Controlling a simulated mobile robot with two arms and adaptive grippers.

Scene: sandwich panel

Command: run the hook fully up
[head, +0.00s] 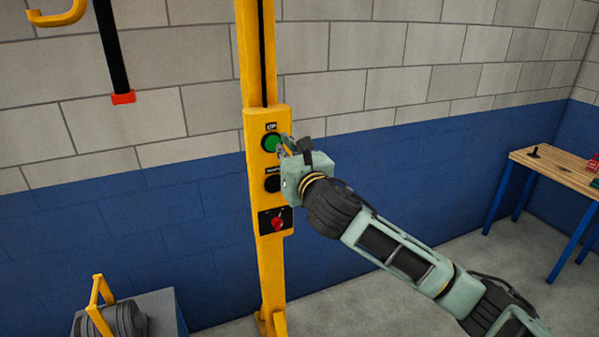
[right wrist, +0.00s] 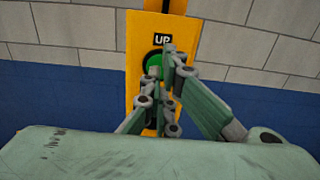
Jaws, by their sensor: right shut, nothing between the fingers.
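A yellow hook (head: 62,18) hangs at the top left of the head view; only its lower curve shows, and what it hangs from is out of view. A yellow control panel (head: 257,200) on a post carries a green button (head: 269,143) under an UP label, a black button (head: 272,184) and a red knob (head: 278,222). My right gripper (head: 284,143) is shut and empty, its fingertips at the green button. In the right wrist view the fingers (right wrist: 170,58) partly cover the green button (right wrist: 154,58). I cannot tell whether it is pressed in. My left gripper is out of view.
A black bar with a red end (head: 123,98) hangs beside the hook. A dark weight with a yellow handle (head: 98,290) sits on a grey block at the lower left. A wooden workbench (head: 560,171) stands at the right. The floor between post and bench is clear.

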